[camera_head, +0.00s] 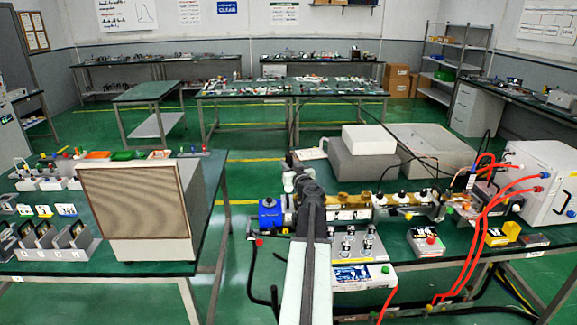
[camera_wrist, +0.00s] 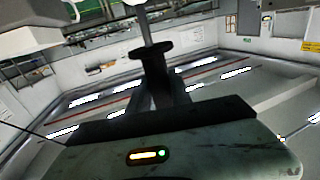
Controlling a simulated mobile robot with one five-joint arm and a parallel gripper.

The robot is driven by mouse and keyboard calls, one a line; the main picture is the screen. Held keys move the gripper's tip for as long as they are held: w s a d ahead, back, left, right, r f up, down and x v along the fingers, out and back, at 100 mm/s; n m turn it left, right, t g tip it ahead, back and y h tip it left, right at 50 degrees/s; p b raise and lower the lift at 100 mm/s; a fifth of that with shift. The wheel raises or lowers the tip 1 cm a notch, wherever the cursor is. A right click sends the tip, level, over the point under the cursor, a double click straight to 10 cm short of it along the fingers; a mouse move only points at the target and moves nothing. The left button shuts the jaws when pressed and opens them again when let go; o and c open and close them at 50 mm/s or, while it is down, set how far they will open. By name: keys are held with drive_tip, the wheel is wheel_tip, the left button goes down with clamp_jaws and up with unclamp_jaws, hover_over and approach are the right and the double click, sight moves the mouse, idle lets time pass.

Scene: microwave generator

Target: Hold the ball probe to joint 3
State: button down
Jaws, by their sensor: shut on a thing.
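My gripper (camera_head: 297,180) is at the far end of my arm in the head view, above the left part of the waveguide run. It is shut on the ball probe (camera_wrist: 150,50), whose dark collar and thin pale rod rise in the wrist view; the ball end is at or beyond the top edge. In the head view the probe is too small and hidden to make out. The waveguide run (camera_head: 385,208) lies along the right bench with several joints. I cannot read which is joint 3, and my arm covers part of the run. Contact cannot be told.
A blue block (camera_head: 270,215) ends the run at left. Red cables (camera_head: 480,235) loop from a white power unit (camera_head: 537,180) at right. A grey box (camera_head: 362,155) stands behind the run. A mesh-fronted box (camera_head: 138,210) stands on the left bench, across a gap.

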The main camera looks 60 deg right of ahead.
drive_tip(key=shift+f+b, duration=4.55)
drive_tip(key=shift+b, duration=0.05)
drive_tip(key=shift+r, duration=0.15)
wheel_tip(320, 180, up, 9)
drive_tip(key=p, duration=0.9)
